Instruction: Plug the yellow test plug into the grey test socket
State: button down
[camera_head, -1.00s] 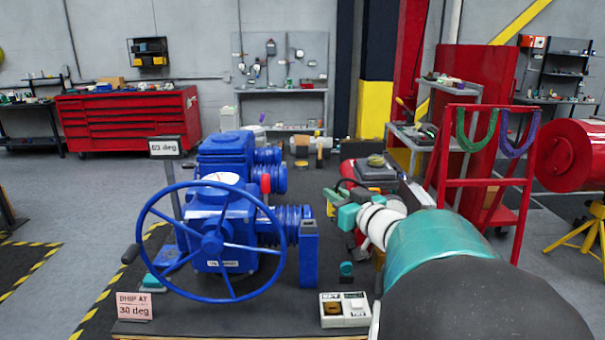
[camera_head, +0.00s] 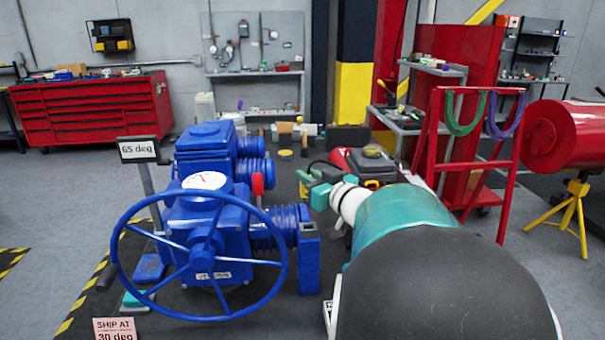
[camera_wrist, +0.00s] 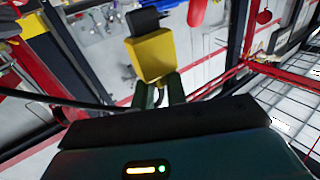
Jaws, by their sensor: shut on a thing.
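In the wrist view, my gripper (camera_wrist: 160,92) is shut on the yellow test plug (camera_wrist: 151,55). The plug is a yellow block with a black part (camera_wrist: 144,21) at its far end, held clear in front of the fingers. In the head view, my gripper (camera_head: 309,184) is small beyond the white wrist, right of the blue valve actuator (camera_head: 205,225) and apart from it. My teal and black arm covers much of the lower right. I cannot make out the grey test socket in either view; it may be hidden or out of frame.
The actuator's blue handwheel (camera_head: 205,246) stands in front. A sign reads 65 deg (camera_head: 139,149); a pink card reads SHIP AT 30 deg (camera_head: 115,329). A red rack (camera_head: 455,150) with green and purple slings stands at right. Grey floor at left is open.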

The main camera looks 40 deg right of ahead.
jog(key=shift+s+r, duration=0.1)
jog(key=shift+s, duration=0.05)
jog(key=shift+w, duration=0.25)
jog(key=shift+s, duration=0.3)
jog(key=shift+w+f, duration=0.2)
jog(key=shift+s+f, duration=0.2)
jog(key=shift+s, duration=0.05)
jog(key=shift+w+f, duration=0.15)
jog(key=shift+f, duration=0.7)
jog(key=shift+s+f, duration=0.2)
jog(key=shift+f, duration=0.45)
jog(key=shift+w+f, duration=0.15)
jog(key=shift+f, duration=0.95)
